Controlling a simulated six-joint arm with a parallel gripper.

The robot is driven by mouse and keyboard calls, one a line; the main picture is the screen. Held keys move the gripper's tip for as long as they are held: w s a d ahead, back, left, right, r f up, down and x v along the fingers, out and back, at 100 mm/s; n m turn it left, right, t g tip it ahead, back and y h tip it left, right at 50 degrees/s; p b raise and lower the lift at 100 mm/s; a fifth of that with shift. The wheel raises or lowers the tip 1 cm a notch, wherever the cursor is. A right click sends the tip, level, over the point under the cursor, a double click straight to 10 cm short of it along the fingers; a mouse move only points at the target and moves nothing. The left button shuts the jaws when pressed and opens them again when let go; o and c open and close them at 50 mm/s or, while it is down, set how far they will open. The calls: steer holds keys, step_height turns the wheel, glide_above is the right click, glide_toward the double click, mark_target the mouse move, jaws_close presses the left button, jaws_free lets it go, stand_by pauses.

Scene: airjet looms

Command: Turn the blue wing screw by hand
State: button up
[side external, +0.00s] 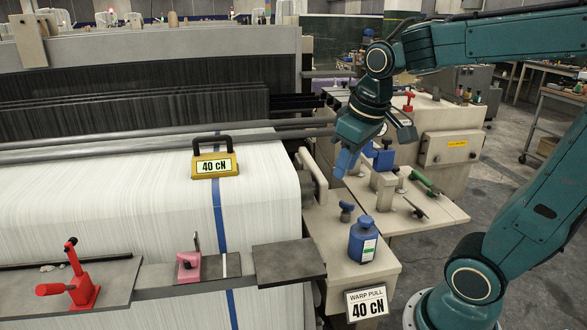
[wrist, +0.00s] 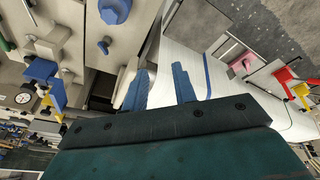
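A blue bracket-like part (side external: 383,158) stands close right of my gripper. A green-handled tool (side external: 424,181) lies farther right. A yellow 40 cN weight (side external: 215,164) sits on the white warp at left. A red clamp (side external: 78,280) stands on the front rail.

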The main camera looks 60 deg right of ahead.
steer(key=w+d+f+m+g, duration=0.1)
steer(key=w+d+f, duration=0.2)
steer(key=w+d, duration=0.15)
steer(key=w+d+f+g, duration=0.2)
steer(key=w+d, duration=0.1)
steer(key=d, duration=0.3)
steer(key=g+y, duration=0.1)
steer(key=g, duration=0.1)
glide_toward(346, 204)
steer(key=shift+s+d+m, duration=0.2)
steer(key=shift+d+m, duration=0.05)
steer(key=shift+m, duration=0.15)
steer(key=shift+f, duration=0.25)
steer(key=shift+s+a+f, duration=0.1)
steer(key=shift+s+f, duration=0.1)
steer(key=shift+f, duration=1.05)
steer(key=shift+s+f, duration=0.15)
steer(key=shift+f, duration=1.05)
steer(key=shift+s+a+f, duration=0.1)
steer(key=shift+s+f, duration=0.1)
steer(key=shift+f, duration=1.05)
steer(key=shift+f, duration=0.1)
